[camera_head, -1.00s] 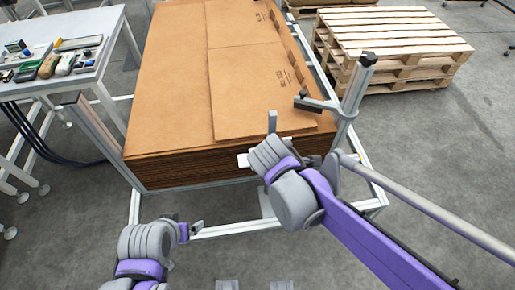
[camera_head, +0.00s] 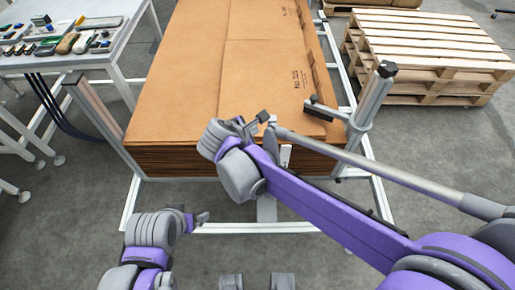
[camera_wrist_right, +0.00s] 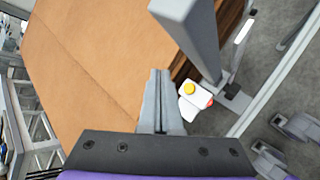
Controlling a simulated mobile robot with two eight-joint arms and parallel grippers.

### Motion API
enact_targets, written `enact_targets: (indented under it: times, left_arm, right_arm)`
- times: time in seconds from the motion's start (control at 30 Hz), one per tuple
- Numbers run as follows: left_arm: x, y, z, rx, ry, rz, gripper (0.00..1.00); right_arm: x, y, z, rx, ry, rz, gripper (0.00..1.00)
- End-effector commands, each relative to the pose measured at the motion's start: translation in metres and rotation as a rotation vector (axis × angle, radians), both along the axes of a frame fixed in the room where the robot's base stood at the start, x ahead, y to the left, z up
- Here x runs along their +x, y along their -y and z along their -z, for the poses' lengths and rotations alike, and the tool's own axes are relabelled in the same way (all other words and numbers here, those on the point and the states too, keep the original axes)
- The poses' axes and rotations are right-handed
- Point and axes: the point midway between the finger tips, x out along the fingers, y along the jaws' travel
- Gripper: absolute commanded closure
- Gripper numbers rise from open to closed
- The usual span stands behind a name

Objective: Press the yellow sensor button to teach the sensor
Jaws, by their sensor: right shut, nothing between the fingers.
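In the right wrist view, the sensor (camera_wrist_right: 194,101) is a small white block with a round yellow button (camera_wrist_right: 189,88) on top and a red patch at its side. It sits beside the edge of the cardboard stack, near a grey post. My right gripper's fingers (camera_wrist_right: 158,80) are shut and empty, just left of the button in that view and visibly apart from it in the picture. In the head view, my right gripper (camera_head: 258,122) is over the stack's front edge; the button cannot be made out there. My left gripper (camera_head: 202,218) is low at the front left, its jaw gap unclear.
A stack of flat cardboard (camera_head: 190,85) lies in a metal frame (camera_head: 230,227). A grey post with a black cap (camera_head: 370,100) stands at its right front corner. Wooden pallets (camera_head: 430,45) are at the back right. A table (camera_head: 110,48) with small devices stands left.

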Motion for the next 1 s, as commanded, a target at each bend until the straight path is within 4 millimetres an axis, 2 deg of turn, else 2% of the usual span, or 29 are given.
enact_targets:
  times: [0.27, 0.47, 1.0]
  left_arm:
    - [0.000, 0.000, 0.001, 0.000, 0.000, 0.000, 0.03]
    - [-0.002, 0.000, 0.009, 0.000, -0.003, 0.000, 0.03]
    - [-0.007, 0.000, 0.063, 0.000, -0.020, 0.000, 0.03]
  right_arm:
    - [0.000, 0.000, 0.001, 0.001, 0.000, 0.000, 1.00]
    - [-0.001, 0.000, 0.011, 0.001, -0.001, 0.001, 1.00]
    - [-0.001, 0.000, 0.081, 0.001, -0.002, 0.001, 1.00]
